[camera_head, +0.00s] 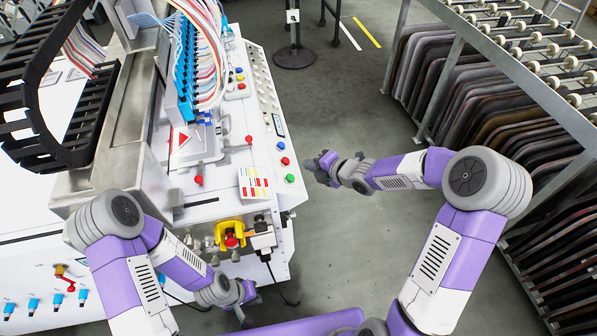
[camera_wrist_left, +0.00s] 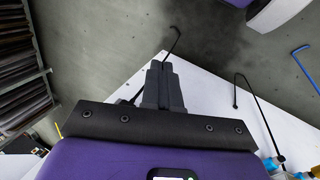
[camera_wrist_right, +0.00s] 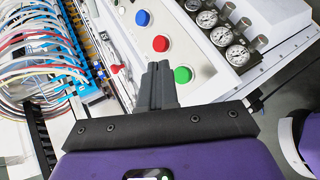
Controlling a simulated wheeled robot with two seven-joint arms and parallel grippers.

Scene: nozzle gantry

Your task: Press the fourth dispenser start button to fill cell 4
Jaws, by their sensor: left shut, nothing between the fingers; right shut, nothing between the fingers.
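The machine panel has a blue button (camera_head: 280,145), a red button (camera_head: 285,160) and a green button (camera_head: 290,178) in a row near its edge. In the right wrist view the blue (camera_wrist_right: 142,18), red (camera_wrist_right: 160,43) and green (camera_wrist_right: 182,75) buttons show clearly. I cannot tell which one is the fourth dispenser start button. My right gripper (camera_head: 323,161) is shut and empty, to the right of the buttons; in its wrist view its fingertips (camera_wrist_right: 159,65) appear between red and green. My left gripper (camera_head: 250,291) is shut and empty, low by the machine's front.
Colored tubes run to a blue manifold (camera_head: 183,75). Several pressure gauges (camera_wrist_right: 221,36) line the machine edge. A rack of dark panels (camera_head: 440,80) stands at the right. Open floor lies between.

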